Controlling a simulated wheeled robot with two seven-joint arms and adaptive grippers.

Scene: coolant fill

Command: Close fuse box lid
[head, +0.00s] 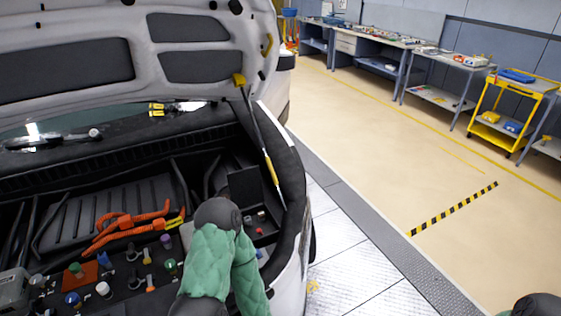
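The fuse box (268,238) is a dark open box at the right side of the engine bay, with small red and pale parts inside. Its black lid (244,184) stands raised, roughly upright, at the back of the box. My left arm, in a green padded sleeve with a black rounded joint, comes up from the bottom and covers the box's left and front parts. My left gripper is not visible. Only a dark rounded part of my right arm shows at the bottom right corner; the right gripper is out of view.
The raised hood (200,34) hangs above, with a thin prop strut (262,145) rising just right of the lid. Orange cables (125,222) and several coloured caps lie left of my arm. Workbenches (440,85) and a yellow cart (513,105) stand far right across clear floor.

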